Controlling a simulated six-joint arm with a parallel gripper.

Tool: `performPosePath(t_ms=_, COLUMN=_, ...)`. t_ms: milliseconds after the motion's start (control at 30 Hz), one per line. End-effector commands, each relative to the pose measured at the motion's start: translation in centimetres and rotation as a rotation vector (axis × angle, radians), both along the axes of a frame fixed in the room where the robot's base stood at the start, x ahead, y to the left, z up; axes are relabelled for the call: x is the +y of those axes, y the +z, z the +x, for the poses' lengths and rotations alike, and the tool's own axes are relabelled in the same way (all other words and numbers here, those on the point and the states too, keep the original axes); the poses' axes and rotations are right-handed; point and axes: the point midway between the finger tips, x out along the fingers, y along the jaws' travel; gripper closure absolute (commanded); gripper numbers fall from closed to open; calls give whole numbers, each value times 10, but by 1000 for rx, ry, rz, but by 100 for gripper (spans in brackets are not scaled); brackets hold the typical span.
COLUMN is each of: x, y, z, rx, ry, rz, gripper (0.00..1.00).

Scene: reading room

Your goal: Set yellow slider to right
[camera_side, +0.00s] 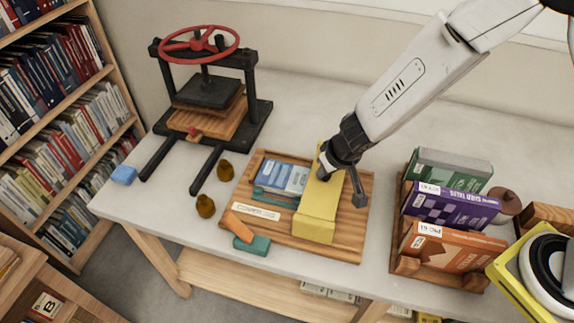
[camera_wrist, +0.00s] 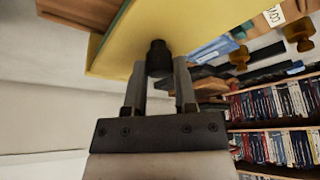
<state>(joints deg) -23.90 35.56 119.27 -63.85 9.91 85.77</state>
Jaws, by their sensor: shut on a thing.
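The yellow slider (camera_side: 316,212) is a long yellow panel across the wooden board (camera_side: 347,228), right of the board's middle. A bare strip of board shows to its right, and a blue-and-white item (camera_side: 282,177) lies in the recess to its left. My gripper (camera_side: 340,180) is at the slider's far part. In the wrist view, the fingers of my gripper (camera_wrist: 160,88) are closed around a dark knob (camera_wrist: 159,58) on the yellow slider (camera_wrist: 195,22). In the side view my gripper hides the knob.
An orange block (camera_side: 238,225) and a teal block (camera_side: 252,245) lie at the board's front left edge. A book rack (camera_side: 405,265) stands to the right. A press with a red wheel (camera_side: 200,40) stands at the back left, with small brown knobs (camera_side: 205,206) before it.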

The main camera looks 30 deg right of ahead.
Motion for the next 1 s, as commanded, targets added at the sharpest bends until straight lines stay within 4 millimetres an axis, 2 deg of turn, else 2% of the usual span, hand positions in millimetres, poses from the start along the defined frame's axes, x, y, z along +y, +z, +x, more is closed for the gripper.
performPosePath(t_ms=300, x=-10, y=1, z=-10, rx=-1, ry=2, rz=1, gripper=100)
performPosePath(t_ms=733, x=-11, y=1, z=-11, rx=-2, ry=1, rz=2, gripper=100)
performPosePath(t_ms=767, x=-11, y=1, z=-11, rx=-2, ry=1, rz=2, gripper=63)
performPosePath(t_ms=800, x=-11, y=1, z=-11, rx=-2, ry=1, rz=2, gripper=50)
performPosePath(t_ms=867, x=-11, y=1, z=-11, rx=-2, ry=1, rz=2, gripper=31)
performPosePath(t_ms=1000, x=-11, y=0, z=-11, rx=-1, ry=0, rz=1, gripper=30)
